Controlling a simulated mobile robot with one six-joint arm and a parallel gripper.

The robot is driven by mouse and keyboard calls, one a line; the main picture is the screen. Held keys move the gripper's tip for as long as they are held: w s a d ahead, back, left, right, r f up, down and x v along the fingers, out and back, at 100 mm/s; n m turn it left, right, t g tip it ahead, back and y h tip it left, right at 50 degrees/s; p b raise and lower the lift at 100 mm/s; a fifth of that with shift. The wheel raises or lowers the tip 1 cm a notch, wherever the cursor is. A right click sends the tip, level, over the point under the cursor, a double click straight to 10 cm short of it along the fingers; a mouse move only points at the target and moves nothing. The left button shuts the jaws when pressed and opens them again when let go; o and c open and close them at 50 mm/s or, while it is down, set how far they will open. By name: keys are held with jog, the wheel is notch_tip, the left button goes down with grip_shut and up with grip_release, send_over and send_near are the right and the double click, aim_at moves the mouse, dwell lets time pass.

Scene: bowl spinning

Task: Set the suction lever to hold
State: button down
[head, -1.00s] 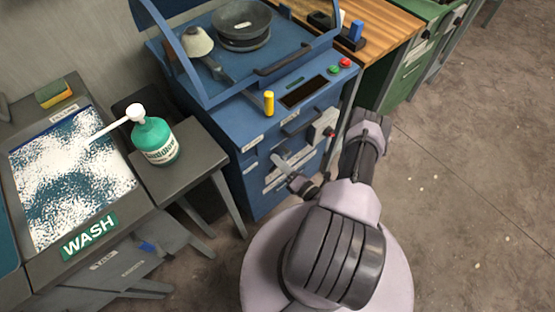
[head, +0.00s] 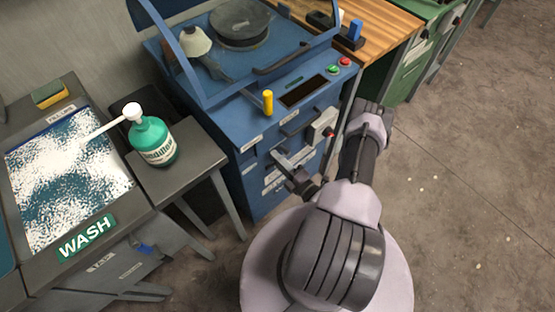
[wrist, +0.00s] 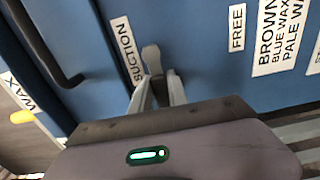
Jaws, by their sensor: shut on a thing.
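The suction lever (wrist: 151,60) is a grey handle with a rounded end on the blue machine's front panel. In the wrist view it stands between the SUCTION label (wrist: 127,49) on its left and the FREE label (wrist: 237,28) on its right. My gripper (wrist: 159,84) is shut on the lever, with one finger on each side of it; the lever's end shows beyond the fingertips. In the head view my gripper (head: 291,166) is at the front of the blue machine (head: 245,180). No hold label can be read. The lever's base is hidden.
A bowl (head: 239,28) sits inside the machine under its raised blue hood. A dark bar handle (wrist: 45,45) is left of the lever. A green bottle (head: 152,142) stands on a side stand to the left.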

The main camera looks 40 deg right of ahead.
dwell(0.3)
jog(key=c, duration=1.3)
grip_release()
jog(key=shift+s, duration=0.1)
